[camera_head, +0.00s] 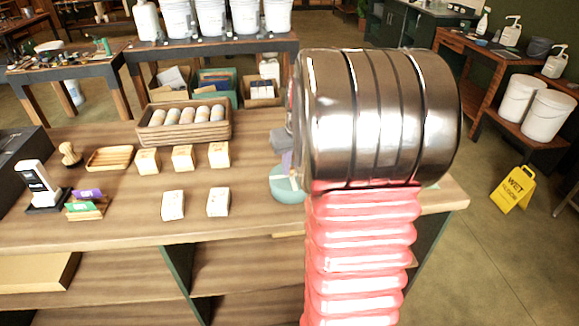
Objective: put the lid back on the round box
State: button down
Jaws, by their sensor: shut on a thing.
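A teal round box (285,187) stands on the wooden counter, left of my arm. Its right side is hidden behind my arm, and I cannot tell whether its top is open or covered. No separate lid can be made out. My chrome and red arm fills the right middle of the view and hides what lies behind it. My gripper cannot be made out. A small grey shape and a purplish one show just above the box at the arm's edge; I cannot tell what they are.
A yellow wet-floor sign (512,190) stands on the floor at right.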

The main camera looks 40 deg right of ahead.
jog(key=c, duration=1.6)
grip_release()
jog(key=shift+o, duration=0.2)
jog(key=shift+o, duration=0.5)
jog(key=o, duration=0.4)
jog(key=shift+r, duration=0.15)
jog(key=shift+s+r, duration=0.1)
jog(key=shift+r, duration=3.25)
jog(key=shift+c, duration=0.3)
grip_shut()
